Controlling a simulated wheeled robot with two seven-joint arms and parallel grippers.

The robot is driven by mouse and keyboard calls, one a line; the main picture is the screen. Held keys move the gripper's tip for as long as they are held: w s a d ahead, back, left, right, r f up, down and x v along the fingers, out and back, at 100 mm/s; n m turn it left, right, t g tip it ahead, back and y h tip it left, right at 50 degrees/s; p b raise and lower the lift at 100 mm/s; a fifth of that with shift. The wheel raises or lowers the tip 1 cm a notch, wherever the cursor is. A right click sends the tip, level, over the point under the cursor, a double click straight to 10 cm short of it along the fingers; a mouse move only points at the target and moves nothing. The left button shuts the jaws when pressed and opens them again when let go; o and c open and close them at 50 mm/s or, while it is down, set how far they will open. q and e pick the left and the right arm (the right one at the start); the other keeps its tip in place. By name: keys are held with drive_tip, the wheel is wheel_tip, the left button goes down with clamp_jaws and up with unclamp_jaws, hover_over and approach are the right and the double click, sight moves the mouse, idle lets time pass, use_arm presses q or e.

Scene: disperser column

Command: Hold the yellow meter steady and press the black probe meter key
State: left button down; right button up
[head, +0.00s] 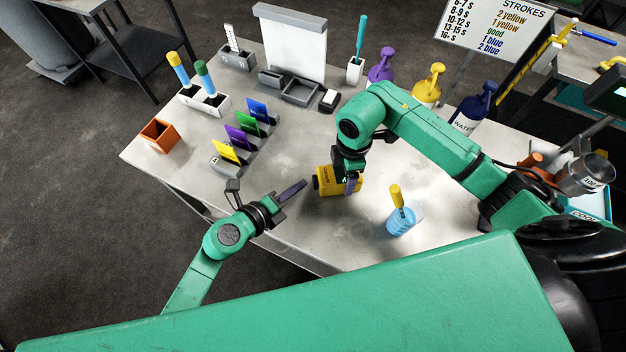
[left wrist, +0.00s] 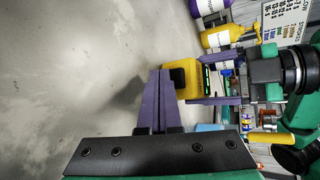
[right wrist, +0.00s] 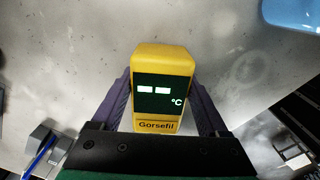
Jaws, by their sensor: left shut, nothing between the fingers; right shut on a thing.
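The yellow meter (head: 326,187) stands on the table near its front middle; it also shows in the left wrist view (left wrist: 194,88). My right gripper (head: 347,186) is shut on it from above, with one finger on each side in the right wrist view (right wrist: 165,100).
A blue container with a yellow-handled tool (head: 399,222) stands right of the meter. Coloured cards in holders (head: 240,137) stand to the left, with an orange box (head: 158,135) beyond. Bottles (head: 428,85) line the back.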

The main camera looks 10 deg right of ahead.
idle(0.7)
use_arm(q)
drive_tip(key=shift+d, duration=0.45)
drive_tip(key=shift+s+d, duration=0.1)
drive_tip(key=shift+d, duration=0.45)
idle(0.6)
drive_tip(key=shift+a, duration=1)
drive_tip(key=shift+w+a, duration=0.15)
drive_tip(key=shift+a, duration=1.1)
drive_tip(key=shift+w+a, duration=0.1)
drive_tip(key=shift+a, duration=1.15)
